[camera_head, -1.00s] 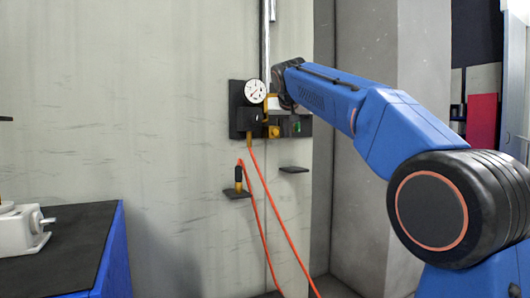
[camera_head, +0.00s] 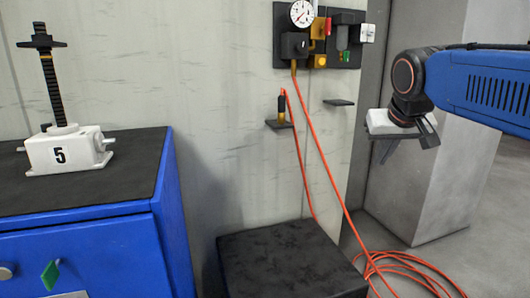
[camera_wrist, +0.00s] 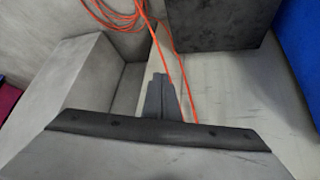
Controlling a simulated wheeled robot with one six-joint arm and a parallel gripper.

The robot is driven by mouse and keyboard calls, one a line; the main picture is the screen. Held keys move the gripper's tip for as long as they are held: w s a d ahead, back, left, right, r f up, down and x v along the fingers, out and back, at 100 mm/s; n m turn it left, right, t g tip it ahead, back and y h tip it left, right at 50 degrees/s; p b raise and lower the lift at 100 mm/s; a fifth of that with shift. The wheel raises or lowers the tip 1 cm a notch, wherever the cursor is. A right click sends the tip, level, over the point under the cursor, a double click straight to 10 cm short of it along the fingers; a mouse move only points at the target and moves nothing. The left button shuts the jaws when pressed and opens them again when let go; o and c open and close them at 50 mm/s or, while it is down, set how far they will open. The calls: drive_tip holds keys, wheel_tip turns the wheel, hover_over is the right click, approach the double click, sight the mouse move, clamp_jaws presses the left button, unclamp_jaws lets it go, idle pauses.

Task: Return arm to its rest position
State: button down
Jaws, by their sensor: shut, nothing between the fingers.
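My blue arm (camera_head: 475,88) reaches in from the right edge of the head view. My gripper (camera_head: 384,152) hangs at its end, in front of the grey wall and pillar, with its dark fingers together and nothing in them. In the wrist view the fingers (camera_wrist: 160,98) show as one closed dark shape, apart from any object. No object touches the gripper.
A white screw jack (camera_head: 68,150) marked 5 stands on the blue cabinet (camera_head: 95,245) at left. A gauge panel (camera_head: 342,52) is on the wall, with an orange hose (camera_head: 345,215) running down to floor coils. A black box (camera_head: 285,265) stands below.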

drive_tip(key=s+f+g+y, duration=0.1)
drive_tip(key=s+f+g, duration=0.1)
drive_tip(key=s+f, duration=2)
wheel_tip(320, 180, down, 3)
drive_tip(key=shift+s+r+n, duration=0.2)
drive_tip(key=shift+s+n, duration=0.1)
drive_tip(key=shift+s, duration=0.1)
drive_tip(key=shift+d, duration=0.1)
